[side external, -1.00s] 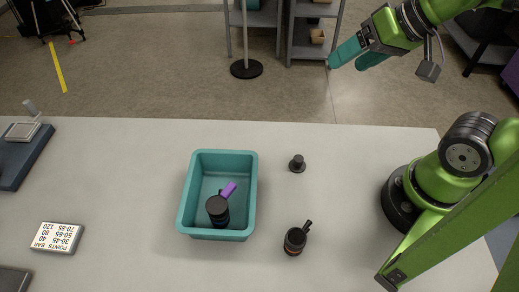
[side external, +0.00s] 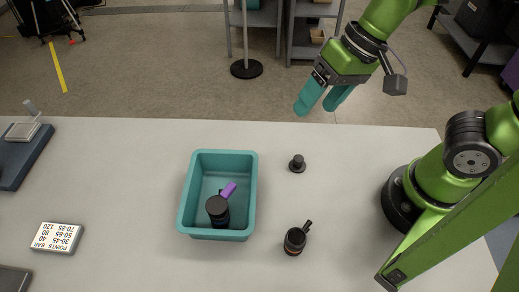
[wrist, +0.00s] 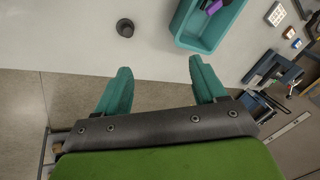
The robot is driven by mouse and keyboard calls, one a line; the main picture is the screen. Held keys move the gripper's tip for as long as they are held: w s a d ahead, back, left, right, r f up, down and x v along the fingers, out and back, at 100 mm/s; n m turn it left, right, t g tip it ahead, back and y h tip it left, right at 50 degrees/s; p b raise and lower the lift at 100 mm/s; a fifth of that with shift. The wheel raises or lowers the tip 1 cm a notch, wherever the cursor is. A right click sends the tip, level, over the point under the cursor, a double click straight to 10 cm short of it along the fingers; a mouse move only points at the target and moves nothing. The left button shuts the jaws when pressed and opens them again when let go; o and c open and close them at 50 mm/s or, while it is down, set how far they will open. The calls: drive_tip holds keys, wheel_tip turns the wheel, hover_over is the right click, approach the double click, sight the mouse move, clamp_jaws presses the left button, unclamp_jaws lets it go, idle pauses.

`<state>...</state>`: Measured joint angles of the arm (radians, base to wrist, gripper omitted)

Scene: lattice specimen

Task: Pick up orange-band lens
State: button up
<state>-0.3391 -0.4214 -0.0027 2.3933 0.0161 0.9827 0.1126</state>
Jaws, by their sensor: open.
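A black lens (side external: 295,240) with a thin reddish-orange band near its base stands on the table right of the teal bin, a small knob sticking out at its upper right. A second black lens (side external: 217,211) is in the teal bin (side external: 250,190); I make out no orange band on it. My gripper (side external: 316,109) is open and empty, its teal fingers in the air near the table's far edge, well away from the banded lens. In the wrist view the open fingers (wrist: 160,66) frame bare floor and table edge; the banded lens is not in that view.
A small black knobbed piece (side external: 297,164) stands on the table and shows in the wrist view (wrist: 125,28). A purple object (side external: 228,190) lies in the bin. A lettered sign (side external: 57,237) and a scale-like device (side external: 22,145) are at left. Table around the banded lens is clear.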

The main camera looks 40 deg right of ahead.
sight(296, 235)
drive_tip(key=s+a+f+m+g, duration=0.4)
drive_tip(key=s+a+m+g, duration=0.15)
drive_tip(key=a, duration=0.55)
drive_tip(key=shift+g+h, duration=0.4)
drive_tip(key=shift+g, duration=0.05)
drive_tip(key=x, duration=1.1)
drive_tip(key=shift+s+f, duration=0.2)
drive_tip(key=shift+f, duration=0.05)
drive_tip(key=shift+x, duration=2.7)
drive_tip(key=shift+a, duration=0.15)
drive_tip(key=shift+w, duration=0.1)
drive_tip(key=c, duration=1.2)
